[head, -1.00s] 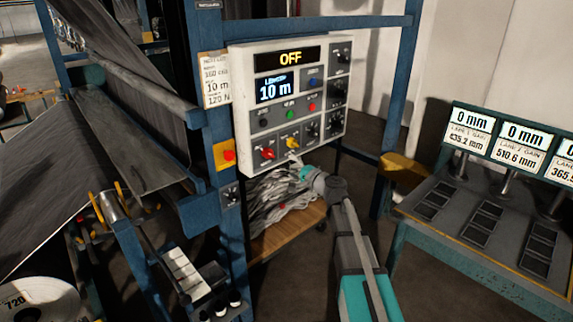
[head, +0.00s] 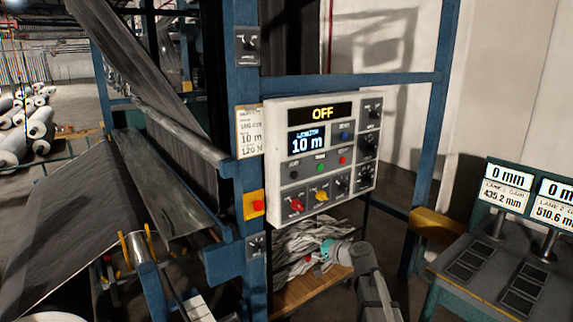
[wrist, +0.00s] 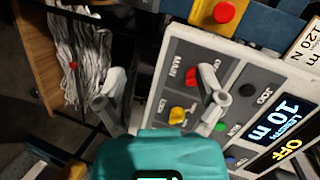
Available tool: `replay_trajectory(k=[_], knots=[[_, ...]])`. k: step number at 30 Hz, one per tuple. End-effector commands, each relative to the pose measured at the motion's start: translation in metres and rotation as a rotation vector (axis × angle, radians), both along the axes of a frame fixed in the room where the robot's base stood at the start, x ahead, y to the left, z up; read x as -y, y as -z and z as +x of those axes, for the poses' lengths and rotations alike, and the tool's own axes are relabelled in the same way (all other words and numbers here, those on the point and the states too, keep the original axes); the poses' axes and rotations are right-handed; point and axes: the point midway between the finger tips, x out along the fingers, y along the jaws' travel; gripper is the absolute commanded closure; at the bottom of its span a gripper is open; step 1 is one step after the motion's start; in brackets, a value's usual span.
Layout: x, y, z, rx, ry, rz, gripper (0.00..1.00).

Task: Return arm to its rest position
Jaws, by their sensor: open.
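My gripper (wrist: 160,92) is open in the wrist view, its two grey fingers spread with nothing between them. In the head view its teal body (head: 338,252) is below the white control panel (head: 283,140), in front of the cloth pile; its fingertips are hard to make out there. My arm (head: 374,285) reaches up from the bottom edge. The panel reads OFF and 10 m. Its red knob (head: 296,206) and yellow knob (head: 321,195) are above the gripper. In the wrist view, one finger overlaps the panel face near the red knob (wrist: 192,76); contact cannot be told.
A blue machine frame (head: 249,90) with dark fabric stands left of the panel, bearing a red button on yellow (head: 256,205). A shelf (head: 300,295) with grey cloth (head: 305,248) lies below. A gauge bench (head: 450,290) is at right. Floor between shows some room.

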Motion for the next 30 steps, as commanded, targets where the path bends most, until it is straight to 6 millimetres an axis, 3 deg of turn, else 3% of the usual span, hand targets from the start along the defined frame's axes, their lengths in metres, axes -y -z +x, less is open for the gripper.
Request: replay_trajectory(k=[1,8,18,24,30], knots=[[-0.004,0.01,-0.017,-0.018,-0.035,-0.061,0.11],[-0.008,0.057,-0.077,-0.124,-0.187,-0.344,0.11],[0.024,0.112,-0.169,-0.343,-0.357,-0.754,0.11],[0.055,0.129,-0.219,-0.491,-0.417,-0.972,0.11],[0.078,0.133,-0.248,-0.592,-0.44,-1.104,0.11]])
